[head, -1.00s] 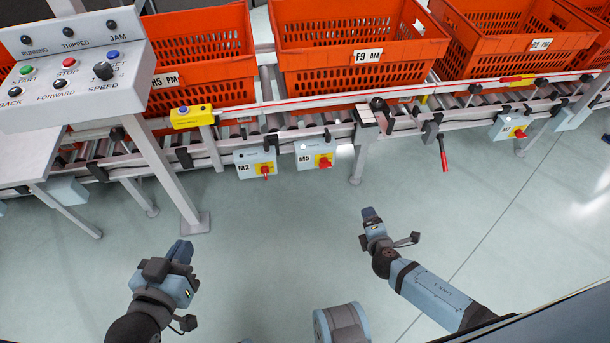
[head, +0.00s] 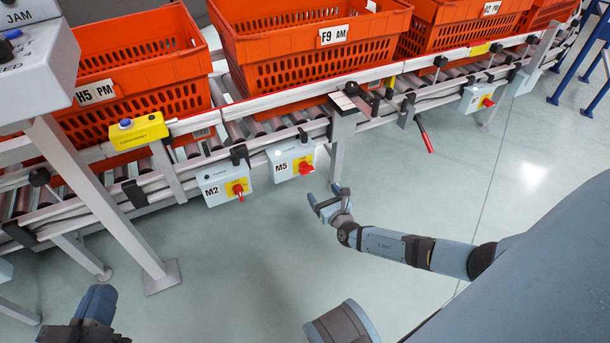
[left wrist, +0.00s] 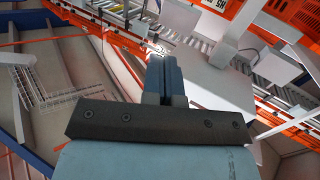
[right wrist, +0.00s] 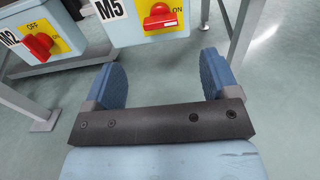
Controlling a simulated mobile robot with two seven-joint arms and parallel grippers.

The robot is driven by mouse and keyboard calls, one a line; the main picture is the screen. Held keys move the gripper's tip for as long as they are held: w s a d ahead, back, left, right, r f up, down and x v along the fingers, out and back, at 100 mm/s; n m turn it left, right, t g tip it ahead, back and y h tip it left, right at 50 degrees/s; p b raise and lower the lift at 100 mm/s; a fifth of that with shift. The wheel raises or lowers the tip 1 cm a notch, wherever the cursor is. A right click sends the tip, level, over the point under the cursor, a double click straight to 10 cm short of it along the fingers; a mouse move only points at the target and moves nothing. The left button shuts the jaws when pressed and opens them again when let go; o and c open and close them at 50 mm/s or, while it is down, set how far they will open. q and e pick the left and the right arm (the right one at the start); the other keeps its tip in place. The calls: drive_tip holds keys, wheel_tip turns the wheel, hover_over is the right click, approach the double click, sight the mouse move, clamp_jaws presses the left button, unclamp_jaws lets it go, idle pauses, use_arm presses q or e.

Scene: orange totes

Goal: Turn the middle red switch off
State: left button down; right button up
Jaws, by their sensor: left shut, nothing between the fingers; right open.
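Three grey boxes with red switches on yellow plates hang along the conveyor's front in the head view. The middle red switch (head: 305,168) is on the box marked M5 (head: 292,162). The M2 switch (head: 238,190) is left of it, and a third red switch (head: 488,101) is far right. In the right wrist view the M5 switch (right wrist: 160,17) lies sideways, with ON at its right. My right gripper (head: 325,200) is open and empty, below and in front of the M5 box, touching nothing. My left gripper (head: 98,304) is shut and empty at the lower left.
Orange totes (head: 300,72) stand on the roller conveyor. A control panel (head: 40,75) on a leg is at the left. A yellow button box (head: 138,131) and a red-handled lever (head: 424,135) are on the rail. The floor before the conveyor is clear.

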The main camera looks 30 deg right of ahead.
sight(308, 172)
drive_tip(key=w+b, duration=0.1)
drive_tip(key=w, duration=0.2)
drive_tip(key=w+b, duration=0.1)
drive_tip(key=w, duration=0.2)
drive_tip(key=w+d+b, duration=0.1)
drive_tip(key=w, duration=0.2)
drive_tip(key=shift+w+d+f+b, duration=0.1)
drive_tip(key=shift+w+f+b, duration=0.05)
drive_tip(key=shift+w+b, duration=0.25)
drive_tip(key=shift+w+d, duration=0.1)
drive_tip(key=shift+w, duration=0.5)
use_arm(q)
drive_tip(key=w+m, duration=0.1)
drive_tip(key=w+a+m+t+h, duration=0.1)
drive_tip(key=m, duration=0.1)
drive_tip(key=shift+a+r, duration=0.15)
drive_tip(key=shift+r, duration=0.15)
use_arm(e)
drive_tip(key=c, duration=0.9)
